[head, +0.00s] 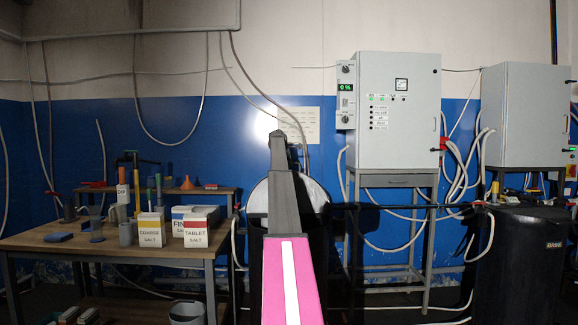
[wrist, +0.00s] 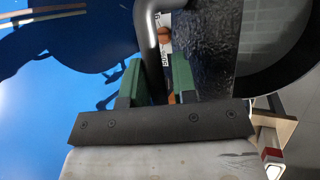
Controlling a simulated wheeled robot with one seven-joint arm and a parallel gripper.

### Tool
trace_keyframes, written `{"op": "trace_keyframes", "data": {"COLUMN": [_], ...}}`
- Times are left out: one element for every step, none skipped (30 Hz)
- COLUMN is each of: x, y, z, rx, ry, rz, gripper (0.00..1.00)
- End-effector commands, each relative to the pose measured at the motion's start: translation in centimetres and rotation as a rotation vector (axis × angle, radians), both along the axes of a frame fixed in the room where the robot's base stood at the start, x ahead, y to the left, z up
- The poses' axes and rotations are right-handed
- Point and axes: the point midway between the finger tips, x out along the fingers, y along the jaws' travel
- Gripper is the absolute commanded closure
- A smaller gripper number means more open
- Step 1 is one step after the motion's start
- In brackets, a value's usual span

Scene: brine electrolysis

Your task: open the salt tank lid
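My gripper (wrist: 153,78) shows two green finger pads in the wrist view. They sit close on either side of a black curved handle (wrist: 148,38), and look shut on it; the exact contact is partly hidden. A black textured surface (wrist: 212,45), apparently part of the salt tank lid, lies right of the handle. In the head view, a pale round disc with a dark edge (head: 316,195), apparently the lid, stands upright behind my pink arm. A dark tank body (head: 342,250) shows below it. My arm hides the disc's middle, and the fingertips there.
A wooden table (head: 100,246) at left holds salt containers (head: 195,235), jugs and tools. A grey control cabinet (head: 395,110) on a stand is at right. A black brine tank (head: 520,270) stands far right. Hoses hang along the blue wall and cross the floor.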

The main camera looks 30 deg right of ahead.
Motion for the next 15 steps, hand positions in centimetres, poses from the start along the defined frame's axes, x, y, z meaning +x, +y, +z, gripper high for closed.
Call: {"op": "trace_keyframes", "data": {"x": [-0.01,-0.02,-0.03,-0.03,-0.04,-0.03,-0.04,-0.04,-0.04,-0.04,-0.05,-0.07,-0.08,-0.1,-0.13], "y": [0.0,0.0,0.0,0.0,0.0,0.01,0.01,0.01,0.02,0.04,0.07,0.14,0.22,0.31,0.47], "z": [0.0,0.0,0.0,0.0,0.0,0.0,0.0,0.0,0.02,0.05,0.11,0.23,0.36,0.53,0.79], "rx": [0.0,0.0,0.001,0.001,0.001,0.001,0.0,0.0,0.0,0.0,0.0,0.0,0.0,0.0,0.0], "ry": [-0.001,-0.001,0.0,0.0,0.0,0.0,0.0,0.0,0.0,0.0,0.0,0.0,0.0,0.0,0.0], "rz": [-0.001,-0.001,-0.002,-0.002,-0.002,-0.002,-0.002,-0.003,-0.003,-0.003,-0.003,-0.003,-0.003,-0.003,-0.003], "gripper": [0.58,0.58,0.58,0.58,0.58,0.58,0.58,0.58,0.58,0.58,0.58,0.58,0.58,0.58,0.58]}}
